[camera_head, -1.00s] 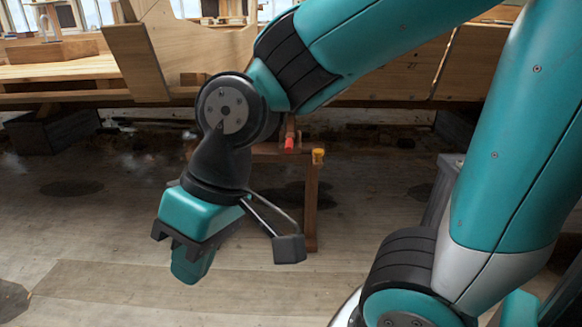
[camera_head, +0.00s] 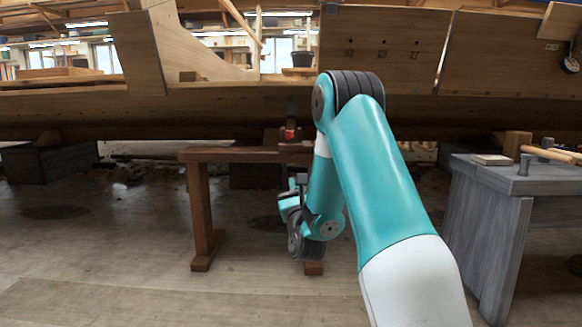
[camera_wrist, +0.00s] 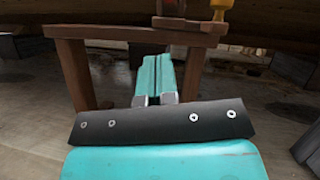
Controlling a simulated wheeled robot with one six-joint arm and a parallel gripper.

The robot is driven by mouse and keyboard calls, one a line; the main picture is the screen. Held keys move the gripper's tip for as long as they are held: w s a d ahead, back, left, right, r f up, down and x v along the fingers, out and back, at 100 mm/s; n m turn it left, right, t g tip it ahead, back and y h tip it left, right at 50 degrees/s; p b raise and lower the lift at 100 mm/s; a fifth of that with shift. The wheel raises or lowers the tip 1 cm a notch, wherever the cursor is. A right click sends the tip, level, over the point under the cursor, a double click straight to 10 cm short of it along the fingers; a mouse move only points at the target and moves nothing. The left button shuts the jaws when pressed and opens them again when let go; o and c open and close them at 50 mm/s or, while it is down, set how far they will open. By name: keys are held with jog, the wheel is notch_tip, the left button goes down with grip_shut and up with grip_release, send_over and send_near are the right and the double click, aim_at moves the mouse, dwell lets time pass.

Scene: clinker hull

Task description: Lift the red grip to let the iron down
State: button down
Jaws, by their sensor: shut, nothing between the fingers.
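The red grip (camera_head: 290,133) is a small red piece above the brown wooden trestle (camera_head: 215,155), below the hull, in the head view. The iron cannot be made out clearly. The trestle top also shows in the wrist view (camera_wrist: 110,33), with a yellow-topped peg (camera_wrist: 221,5) at its upper edge. The red grip is not clearly seen there. My gripper (camera_wrist: 157,60) is shut and empty, its teal fingers pointing toward the trestle, below its top in that view. In the head view it is low in front of the trestle, partly hidden by my arm.
The planked hull (camera_head: 230,105) spans the back, low over the trestle. A grey workbench (camera_head: 490,205) with a mallet and other tools stands at the right. Dark blocks (camera_head: 50,160) stand under the hull at left. The floor in front is clear.

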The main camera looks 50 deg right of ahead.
jog(key=shift+s+d+m+h, duration=0.3)
jog(key=shift+m+h, duration=0.1)
jog(key=shift+h, duration=0.1)
jog(key=a+r+p+x, duration=0.1)
jog(key=p+x, duration=0.5)
jog(key=x, duration=0.6)
jog(key=shift+r, duration=0.8)
jog(key=shift+w, duration=0.1)
